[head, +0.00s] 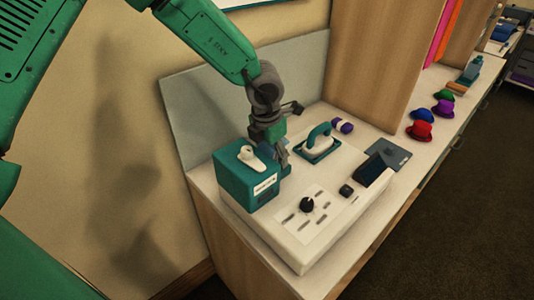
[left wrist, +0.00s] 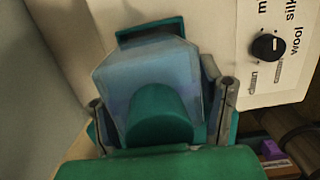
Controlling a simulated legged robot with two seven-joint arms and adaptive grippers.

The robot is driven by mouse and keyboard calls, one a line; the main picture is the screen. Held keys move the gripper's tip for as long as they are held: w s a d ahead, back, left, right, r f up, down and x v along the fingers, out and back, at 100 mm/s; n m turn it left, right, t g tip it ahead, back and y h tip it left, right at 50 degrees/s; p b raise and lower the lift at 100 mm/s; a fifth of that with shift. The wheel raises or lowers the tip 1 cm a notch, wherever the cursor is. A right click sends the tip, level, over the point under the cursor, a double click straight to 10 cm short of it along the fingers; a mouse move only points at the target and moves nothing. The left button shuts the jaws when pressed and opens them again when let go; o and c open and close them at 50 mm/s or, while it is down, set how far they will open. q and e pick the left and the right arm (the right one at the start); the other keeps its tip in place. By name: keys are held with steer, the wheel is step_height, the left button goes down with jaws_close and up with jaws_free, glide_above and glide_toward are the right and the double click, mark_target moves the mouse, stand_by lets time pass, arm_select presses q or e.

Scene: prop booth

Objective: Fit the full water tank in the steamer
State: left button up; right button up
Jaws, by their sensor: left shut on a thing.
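A translucent blue tank (left wrist: 150,68) sits between the two fingers of my left gripper (left wrist: 158,98) in the left wrist view, with a rounded teal part in front of it. In the head view, my left gripper (head: 281,155) is shut on it, low over the left end of the steamer's white body (head: 290,245). A teal box (head: 240,185) with a white label and white top fitting stands beside the gripper and hides part of the tank. The steamer's black dial (head: 307,204) faces up; it also shows in the left wrist view (left wrist: 268,46). I cannot tell whether the tank is seated.
An iron (head: 319,138) rests on a teal stand behind the dial. A purple roll (head: 342,126), a dark upright block (head: 370,169) and a grey plate (head: 390,153) are nearby. Small hats (head: 419,130) line the counter beyond the wooden partition (head: 380,65). A grey panel backs the left end.

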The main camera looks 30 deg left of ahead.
arm_select(q)
steer(key=s+f, duration=0.1)
steer(key=f, duration=0.2)
steer(key=shift+s+d+g, duration=0.1)
steer(key=shift+s+g, duration=0.2)
steer(key=shift+s, duration=0.05)
arm_select(e)
steer(key=shift+d+f, duration=0.2)
steer(key=shift+f, duration=0.05)
arm_select(q)
steer(key=shift+w, duration=0.15)
steer(key=shift+c, duration=1.4)
steer(key=o, duration=1.7)
steer(key=shift+w+a+f, duration=0.25)
steer(key=shift+w+a, duration=0.05)
steer(key=shift+a, duration=0.05)
steer(key=shift+a+r, duration=0.1)
steer(key=shift+r, duration=0.05)
arm_select(e)
steer(key=shift+w+a, duration=0.3)
steer(key=shift+w, duration=0.1)
arm_select(q)
steer(key=shift+d+r, duration=0.1)
steer(key=shift+d, duration=0.1)
arm_select(e)
steer(key=shift+w, duration=0.1)
